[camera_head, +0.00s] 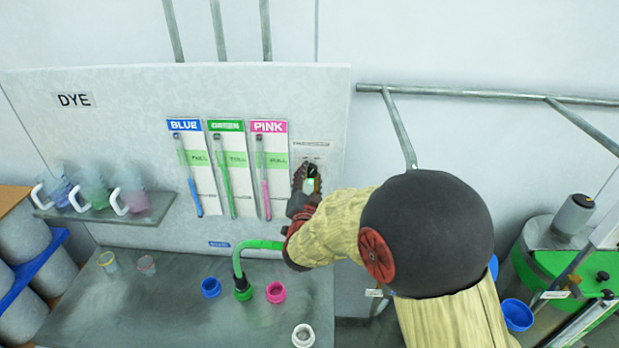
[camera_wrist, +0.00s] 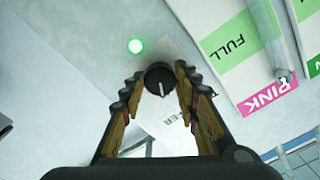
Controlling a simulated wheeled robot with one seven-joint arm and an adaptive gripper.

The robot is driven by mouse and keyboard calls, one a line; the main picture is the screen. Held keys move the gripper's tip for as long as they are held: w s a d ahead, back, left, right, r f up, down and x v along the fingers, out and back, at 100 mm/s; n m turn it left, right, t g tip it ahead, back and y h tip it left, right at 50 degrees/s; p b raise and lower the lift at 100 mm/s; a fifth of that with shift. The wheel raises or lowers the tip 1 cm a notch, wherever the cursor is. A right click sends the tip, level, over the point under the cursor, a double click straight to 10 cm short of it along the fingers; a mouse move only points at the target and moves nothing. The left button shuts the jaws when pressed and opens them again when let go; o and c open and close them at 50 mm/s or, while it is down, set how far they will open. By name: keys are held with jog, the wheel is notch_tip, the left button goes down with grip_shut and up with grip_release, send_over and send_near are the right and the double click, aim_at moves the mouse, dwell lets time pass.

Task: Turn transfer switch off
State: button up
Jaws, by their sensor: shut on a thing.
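The transfer switch is a round black knob (camera_wrist: 159,76) with a white pointer line, set on a pale plate (camera_head: 314,148) right of the PINK gauge. In the wrist view my gripper (camera_wrist: 158,80) has its two fingertips closed on either side of the knob. In the head view my gripper (camera_head: 306,188) is up against the plate, and it hides most of the switch. A green lamp (camera_wrist: 135,46) glows beside the knob. The plate's label is partly hidden between my fingers, with only its last letters showing.
BLUE (camera_head: 186,165), GREEN (camera_head: 228,165) and PINK (camera_head: 268,165) gauges hang left of the switch. A green spout (camera_head: 258,244) stands below, with blue (camera_head: 211,287) and pink (camera_head: 275,292) rings near it. Mugs sit on a shelf (camera_head: 110,216) at left.

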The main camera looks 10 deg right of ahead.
jog(key=n+b, duration=0.1)
jog(key=n, duration=0.4)
jog(key=shift+n, duration=0.3)
jog(key=n, duration=0.6)
jog(key=shift+d, duration=0.1)
dwell(0.4)
jog(key=o, duration=1.2)
jog(key=shift+c, duration=0.2)
jog(key=shift+s, duration=0.1)
jog(key=v, duration=1.2)
